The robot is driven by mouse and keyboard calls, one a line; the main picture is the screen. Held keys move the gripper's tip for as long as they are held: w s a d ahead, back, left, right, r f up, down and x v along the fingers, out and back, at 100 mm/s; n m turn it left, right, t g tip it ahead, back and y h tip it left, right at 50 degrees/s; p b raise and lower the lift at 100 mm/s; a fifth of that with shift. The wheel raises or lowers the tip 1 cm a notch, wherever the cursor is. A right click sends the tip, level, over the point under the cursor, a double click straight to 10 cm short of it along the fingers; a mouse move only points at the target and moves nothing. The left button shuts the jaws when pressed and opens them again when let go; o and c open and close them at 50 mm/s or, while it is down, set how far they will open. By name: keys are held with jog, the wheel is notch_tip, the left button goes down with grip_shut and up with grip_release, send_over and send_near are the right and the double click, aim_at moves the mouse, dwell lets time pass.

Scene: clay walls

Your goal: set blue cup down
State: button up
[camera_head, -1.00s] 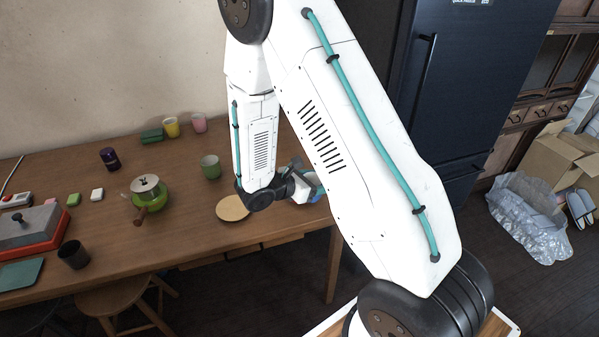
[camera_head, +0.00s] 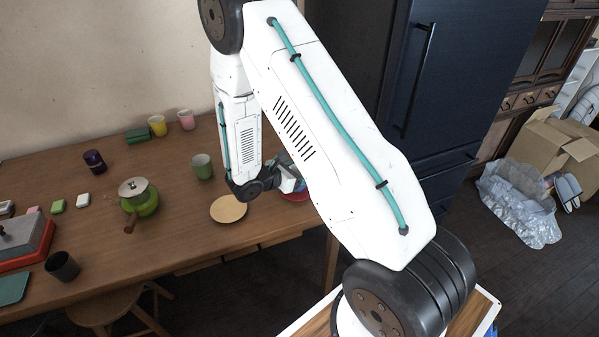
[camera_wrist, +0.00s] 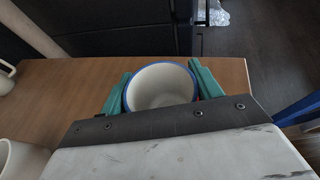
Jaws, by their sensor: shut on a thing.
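The blue cup (camera_wrist: 162,87) shows in the wrist view as a pale inside with a blue rim, seen from above. The teal fingers of my gripper (camera_wrist: 161,78) stand on both sides of it and are shut on it. The cup looks roughly upright over the right part of the wooden table. In the head view my gripper (camera_head: 292,181) is partly hidden by my arm, and the cup can barely be made out. I cannot tell whether the cup's base touches anything.
A red dish (camera_head: 297,195) shows partly below my gripper. A round wooden plate (camera_head: 228,209) lies to its left. A green cup (camera_head: 202,167), a green pot (camera_head: 142,203) and other tableware stand farther left on the table (camera_head: 185,242). A dark fridge (camera_head: 435,80) stands to the right.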

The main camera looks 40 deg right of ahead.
jog(key=o, duration=1)
jog(key=shift+f, duration=0.1)
jog(key=shift+o, duration=0.2)
jog(key=shift+a, duration=0.1)
